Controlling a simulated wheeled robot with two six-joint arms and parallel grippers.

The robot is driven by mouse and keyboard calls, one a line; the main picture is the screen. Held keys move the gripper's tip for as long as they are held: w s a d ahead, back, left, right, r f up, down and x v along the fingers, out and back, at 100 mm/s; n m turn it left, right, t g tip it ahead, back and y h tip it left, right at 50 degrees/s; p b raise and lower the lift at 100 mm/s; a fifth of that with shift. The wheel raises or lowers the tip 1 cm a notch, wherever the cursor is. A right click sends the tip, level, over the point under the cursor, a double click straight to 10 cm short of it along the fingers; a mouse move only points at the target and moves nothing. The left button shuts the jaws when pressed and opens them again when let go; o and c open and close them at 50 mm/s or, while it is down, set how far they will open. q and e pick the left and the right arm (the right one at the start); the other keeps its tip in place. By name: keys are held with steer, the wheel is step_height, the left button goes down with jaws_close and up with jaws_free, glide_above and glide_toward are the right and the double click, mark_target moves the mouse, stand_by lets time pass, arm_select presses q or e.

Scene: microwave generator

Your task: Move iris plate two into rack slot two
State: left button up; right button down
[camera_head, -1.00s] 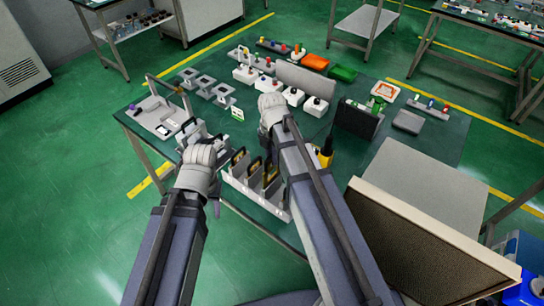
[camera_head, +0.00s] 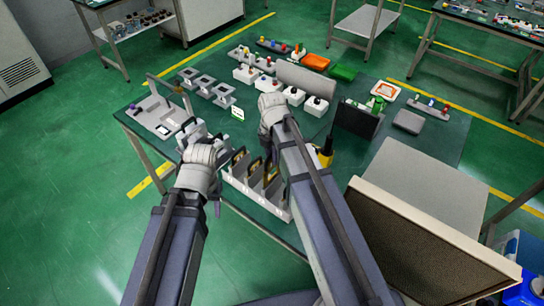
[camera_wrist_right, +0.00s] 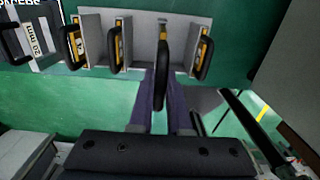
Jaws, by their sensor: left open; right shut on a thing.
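The grey rack (camera_head: 246,190) stands near the table's front edge. Several iris plates with black loop handles and yellow faces stand in it; part of it is hidden by my right arm. My right gripper (camera_wrist_right: 163,101) is shut on the black handle of an iris plate (camera_wrist_right: 162,62). In the right wrist view this plate is upright and edge-on, in front of or in a gap between the rack's dividers; I cannot tell how deep it sits. Other plates (camera_wrist_right: 73,47) stand beside it. My left gripper (camera_head: 200,158) is left of the rack, open; its fingertips are hidden.
A grey holder with a tall frame (camera_head: 158,112) stands at the left of the table. Square-holed stands (camera_head: 205,86), white button boxes (camera_head: 293,96) and a dark upright panel (camera_head: 358,120) are further back. A large grey box (camera_head: 425,185) is close on the right.

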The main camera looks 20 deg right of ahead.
mark_target(272, 173)
steer(key=shift+f+b, duration=4.5)
steer(key=shift+f, duration=0.05)
stand_by(0.4)
steer(key=c, duration=0.8)
jaws_free()
step_height(272, 173, up, 8)
steer(key=p, duration=0.8)
steer(key=shift+f, duration=0.1)
steer(key=s+a+m, duration=0.3)
steer(key=s+m, duration=0.1)
steer(key=m, duration=0.3)
steer(key=s+a+m, duration=0.4)
steer(key=s+m, duration=0.1)
steer(key=m, duration=0.2)
steer(key=s+a+m+h, duration=0.1)
steer(key=s+a+m, duration=0.2)
steer(key=s+m, duration=0.2)
steer(key=shift+s+a+m, duration=0.1)
steer(key=shift+a+m, duration=0.1)
steer(key=shift+m, duration=1.2)
